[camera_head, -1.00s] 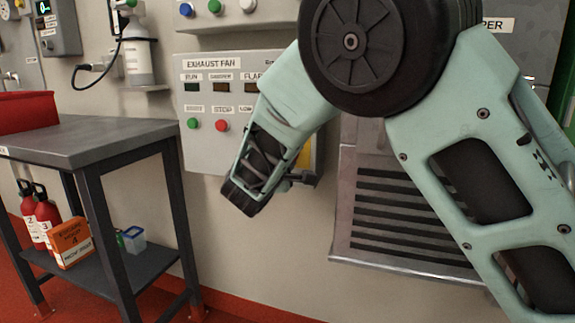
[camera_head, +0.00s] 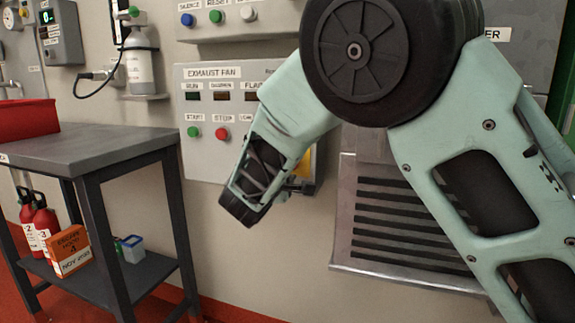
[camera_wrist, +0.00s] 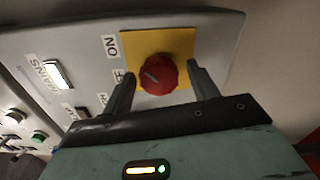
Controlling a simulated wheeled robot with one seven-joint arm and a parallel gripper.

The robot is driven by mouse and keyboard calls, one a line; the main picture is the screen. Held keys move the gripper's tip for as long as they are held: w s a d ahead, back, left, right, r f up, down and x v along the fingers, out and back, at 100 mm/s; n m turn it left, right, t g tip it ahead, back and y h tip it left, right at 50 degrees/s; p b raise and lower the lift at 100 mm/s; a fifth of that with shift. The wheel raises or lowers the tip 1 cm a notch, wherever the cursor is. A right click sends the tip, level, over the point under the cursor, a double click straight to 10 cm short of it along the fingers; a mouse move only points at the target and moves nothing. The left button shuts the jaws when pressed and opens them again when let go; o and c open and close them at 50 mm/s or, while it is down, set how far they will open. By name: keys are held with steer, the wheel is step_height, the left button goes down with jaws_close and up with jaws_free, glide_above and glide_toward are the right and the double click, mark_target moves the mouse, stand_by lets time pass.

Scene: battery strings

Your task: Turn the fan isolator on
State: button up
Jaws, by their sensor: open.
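The fan isolator is a red rotary knob (camera_wrist: 158,74) on a yellow plate (camera_wrist: 183,42) in the wrist view. ON is printed beside the plate, and part of the OFF label shows behind a finger. A pale pointer mark on the knob points toward the OFF side. My gripper (camera_wrist: 161,70) is open, with one finger on each side of the knob. I cannot tell if either finger touches it. In the head view, only a sliver of the yellow plate (camera_head: 308,163) shows past my arm; the knob is hidden.
The exhaust fan panel (camera_head: 215,162) has a green start button (camera_head: 193,132) and a red stop button (camera_head: 222,133) left of my wrist. A louvred vent (camera_head: 400,215) is below right. A dark table (camera_head: 85,145) stands left, with extinguishers (camera_head: 40,225) beneath.

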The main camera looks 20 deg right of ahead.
steer(key=p+v, duration=0.2)
steer(key=v, duration=1.5)
steer(key=s+d+f+m+g+y, duration=0.1)
steer(key=s+d+f+g+y, duration=0.1)
steer(key=s+d+f+g, duration=0.3)
steer(key=s+d+f+m+g+y, duration=0.1)
steer(key=s+d+f+g, duration=0.3)
steer(key=s+g, duration=0.3)
steer(key=s+a+m+g+y, duration=0.1)
steer(key=s+a+y, duration=0.15)
steer(key=s, duration=0.25)
steer(key=s+a+f+m+g+y, duration=0.1)
steer(key=s+y, duration=0.2)
steer(key=s, duration=0.3)
steer(key=s+a+m+y, duration=0.1)
steer(key=s+y, duration=0.2)
steer(key=s, duration=0.2)
step_height(320, 180, up, 28)
steer(key=p, duration=2.8)
steer(key=shift+g+p, duration=0.3)
